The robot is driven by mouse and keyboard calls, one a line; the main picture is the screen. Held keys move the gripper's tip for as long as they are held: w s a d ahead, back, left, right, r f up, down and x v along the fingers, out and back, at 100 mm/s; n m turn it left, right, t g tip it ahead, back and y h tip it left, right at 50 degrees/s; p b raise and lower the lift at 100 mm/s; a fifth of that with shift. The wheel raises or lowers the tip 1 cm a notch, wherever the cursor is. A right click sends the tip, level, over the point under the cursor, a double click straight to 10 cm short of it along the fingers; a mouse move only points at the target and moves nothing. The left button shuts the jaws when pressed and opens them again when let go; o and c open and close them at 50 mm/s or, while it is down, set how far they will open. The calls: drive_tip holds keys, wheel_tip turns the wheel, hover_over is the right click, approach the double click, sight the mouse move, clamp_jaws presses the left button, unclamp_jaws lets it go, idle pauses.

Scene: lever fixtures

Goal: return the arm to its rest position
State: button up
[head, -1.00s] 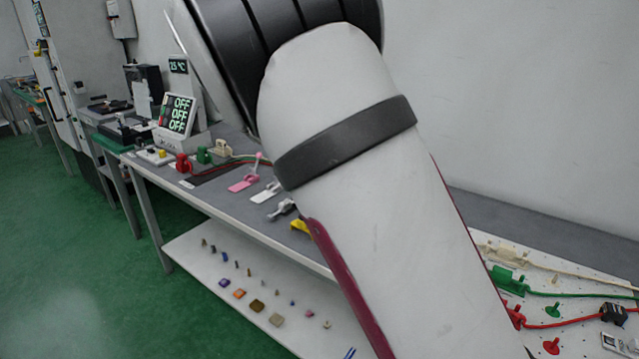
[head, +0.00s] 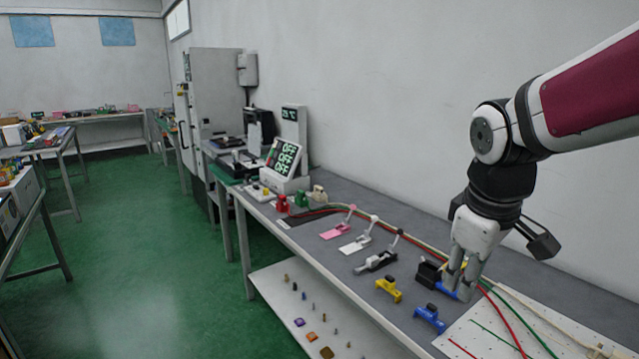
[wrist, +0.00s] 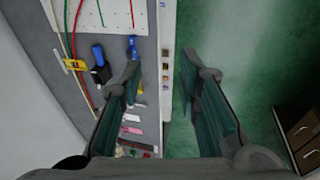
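My arm comes in from the right in the head view and hangs bent over the bench (head: 338,272). My gripper (head: 458,287) points down in front of a black fixture with a blue handle (head: 430,274). In the wrist view my gripper (wrist: 170,76) has its two fingers wide apart with nothing between them. There the blue-handled fixture (wrist: 98,56) lies left of the fingers, apart from them. The bench edge and green floor show between the fingers.
Lever fixtures line the bench: pink (head: 335,231), white (head: 355,245), grey (head: 376,262), yellow (head: 388,289) and blue (head: 430,318). A display (head: 284,157) reads OFF on three lines. A lower shelf (head: 270,285) holds small pieces. The floor (head: 150,260) on the left is clear.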

drive_tip(key=s+a+r+m+p, duration=0.1)
drive_tip(key=s+m, duration=0.1)
drive_tip(key=s, duration=0.4)
drive_tip(key=s+a+r+m+p, duration=0.1)
drive_tip(key=s+m, duration=0.1)
drive_tip(key=s, duration=0.5)
drive_tip(key=s+a+r+m+t+y+p, duration=0.1)
drive_tip(key=s+m, duration=0.2)
drive_tip(key=s, duration=0.4)
drive_tip(key=shift+s+a+r, duration=0.15)
drive_tip(key=shift+a+r, duration=0.1)
drive_tip(key=shift+r, duration=0.15)
